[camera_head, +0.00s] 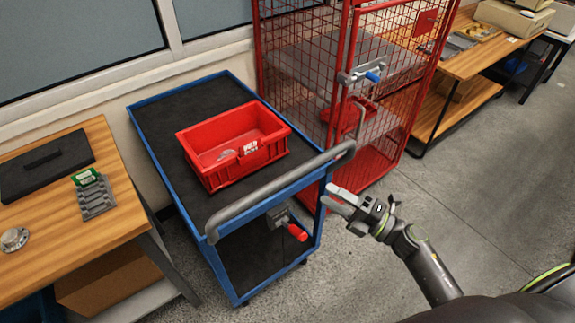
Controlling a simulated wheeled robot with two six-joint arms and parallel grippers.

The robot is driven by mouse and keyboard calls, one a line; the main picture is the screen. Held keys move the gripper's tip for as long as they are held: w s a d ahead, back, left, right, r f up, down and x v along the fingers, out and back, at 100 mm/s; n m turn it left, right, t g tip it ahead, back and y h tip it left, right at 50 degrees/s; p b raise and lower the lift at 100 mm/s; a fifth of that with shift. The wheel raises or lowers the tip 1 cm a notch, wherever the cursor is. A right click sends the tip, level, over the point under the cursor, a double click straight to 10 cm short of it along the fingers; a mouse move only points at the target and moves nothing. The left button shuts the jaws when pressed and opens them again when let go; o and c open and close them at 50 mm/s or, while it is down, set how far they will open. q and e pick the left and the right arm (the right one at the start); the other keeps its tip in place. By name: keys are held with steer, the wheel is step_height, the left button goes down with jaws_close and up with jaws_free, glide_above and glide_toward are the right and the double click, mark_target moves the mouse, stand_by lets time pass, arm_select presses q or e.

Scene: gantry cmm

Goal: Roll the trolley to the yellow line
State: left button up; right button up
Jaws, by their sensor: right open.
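The trolley (163,127) has a blue frame, a black top deck and a lower shelf. It stands between the wooden bench and the red cage, by the wall. Its grey push handle (265,192) runs along the near end. A red-handled clamp or lever (292,229) sits below the handle. My right gripper (331,197) is open and empty, just right of the handle's right end and apart from it as far as I can tell. My left gripper is not in view. No yellow line shows in this view.
A red bin (213,180) sits on the trolley deck. A red mesh cage (350,150) stands close on the trolley's right. A wooden bench (92,231) stands close on its left. The grey floor (470,200) at right and in front is clear.

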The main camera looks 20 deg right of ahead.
mark_target(291, 173)
steer(key=p+x, duration=0.3)
steer(key=x, duration=0.8)
steer(key=shift+w+a+r+p, duration=0.15)
steer(key=shift+w+a+p, duration=0.1)
steer(key=shift+p, duration=0.1)
steer(key=shift+w+a, duration=0.25)
steer(key=shift+w, duration=0.1)
jaws_close()
